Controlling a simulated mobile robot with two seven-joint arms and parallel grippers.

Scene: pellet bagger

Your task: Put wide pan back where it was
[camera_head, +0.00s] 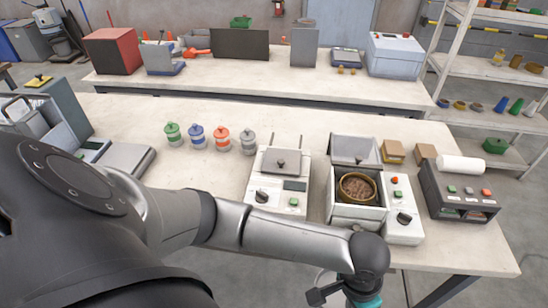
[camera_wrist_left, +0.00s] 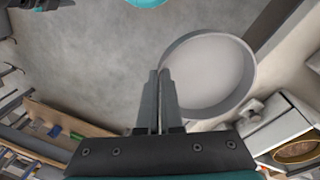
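The wide pan (camera_wrist_left: 248,62) is a round, shallow grey dish with a low rim; it shows only in the left wrist view. Its inside looks empty. My left gripper (camera_wrist_left: 160,75) has its fingers close together at the pan's left rim, and appears shut on that rim. The pan seems held in the air beyond the front of the bench. In the head view my left arm reaches across the bench front, and its gripper is cut off by the bottom edge.
A white machine (camera_head: 345,213) holds a brass-rimmed dish (camera_head: 357,187) of brown pellets, its lid raised. A scale-like unit (camera_head: 275,185) stands left of it, a dark sealer (camera_head: 458,190) right. Several coloured jars (camera_head: 221,140) stand behind my arm. Bench top (camera_head: 300,122) behind them is clear.

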